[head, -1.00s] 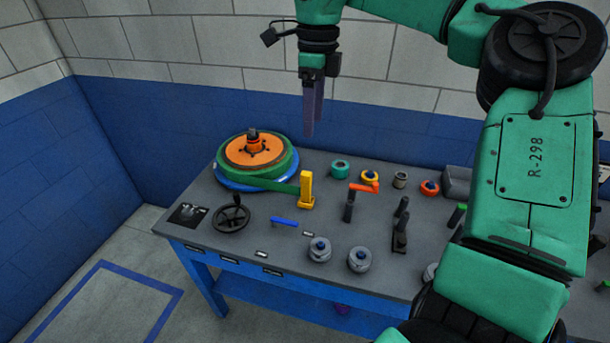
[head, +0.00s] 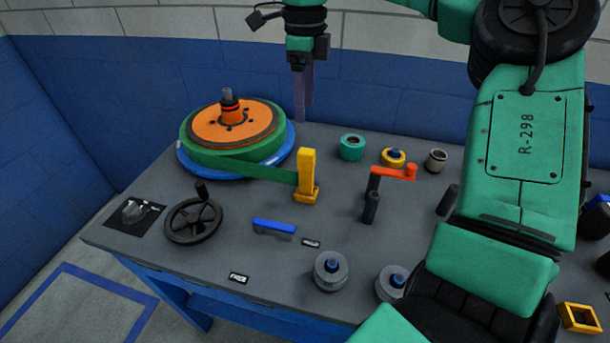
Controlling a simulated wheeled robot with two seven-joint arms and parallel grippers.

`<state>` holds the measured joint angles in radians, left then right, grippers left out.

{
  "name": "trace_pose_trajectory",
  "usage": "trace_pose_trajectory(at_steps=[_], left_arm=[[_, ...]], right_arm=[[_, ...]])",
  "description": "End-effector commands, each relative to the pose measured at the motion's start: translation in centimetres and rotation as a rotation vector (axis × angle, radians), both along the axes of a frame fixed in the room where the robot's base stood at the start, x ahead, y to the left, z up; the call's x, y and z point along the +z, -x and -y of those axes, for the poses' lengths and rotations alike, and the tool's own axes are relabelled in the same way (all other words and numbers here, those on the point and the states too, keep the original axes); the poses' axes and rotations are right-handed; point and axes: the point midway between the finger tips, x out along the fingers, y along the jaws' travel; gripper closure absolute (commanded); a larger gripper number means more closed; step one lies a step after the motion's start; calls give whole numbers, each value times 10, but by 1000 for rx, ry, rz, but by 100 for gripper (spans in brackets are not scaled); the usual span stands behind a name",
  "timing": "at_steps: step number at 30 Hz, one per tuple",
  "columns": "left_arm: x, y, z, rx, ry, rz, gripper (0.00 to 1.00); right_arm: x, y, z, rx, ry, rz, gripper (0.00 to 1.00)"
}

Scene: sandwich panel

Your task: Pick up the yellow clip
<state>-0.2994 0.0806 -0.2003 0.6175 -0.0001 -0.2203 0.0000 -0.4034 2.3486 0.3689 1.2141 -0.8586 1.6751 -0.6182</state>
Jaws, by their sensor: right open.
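The yellow clip (head: 307,178) stands upright on the grey table, at the end of a green band (head: 245,167) that runs from a round green and orange reel (head: 233,132). My right gripper (head: 302,118) points down, behind and above the clip in the picture, near the blue wall. Its fingers are seen nearly edge-on, with nothing visible between them, and it is open and apart from the clip. My left gripper is not in view.
A red-handled lever (head: 394,173) stands right of the clip, and a blue handle (head: 274,226) lies in front. A black handwheel (head: 193,220) is at the left. Teal (head: 352,147) and yellow (head: 393,158) rings sit behind. My arm covers the table's right part.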

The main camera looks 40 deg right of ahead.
Motion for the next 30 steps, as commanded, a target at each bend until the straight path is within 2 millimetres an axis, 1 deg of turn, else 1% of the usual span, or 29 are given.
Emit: trace_pose_trajectory(at_steps=[2,9,12,14,17,19,21,24,29,30], left_arm=[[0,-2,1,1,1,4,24],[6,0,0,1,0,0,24],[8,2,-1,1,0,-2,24],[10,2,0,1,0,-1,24],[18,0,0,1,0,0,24],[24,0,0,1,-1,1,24],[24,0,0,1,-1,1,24],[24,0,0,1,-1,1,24],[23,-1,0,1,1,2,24],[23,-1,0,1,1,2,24]], right_arm=[[-10,0,0,1,-2,-2,30],[-69,2,-1,2,-4,-4,30],[-84,1,0,0,-2,-3,30],[-90,1,0,0,-1,-2,30],[-106,3,1,1,-3,-4,30],[-120,4,2,0,-4,-4,30],[-133,3,2,0,-1,-2,30],[-141,3,2,0,-1,0,30],[-141,2,2,0,0,1,30],[-141,2,2,0,-1,1,45]])
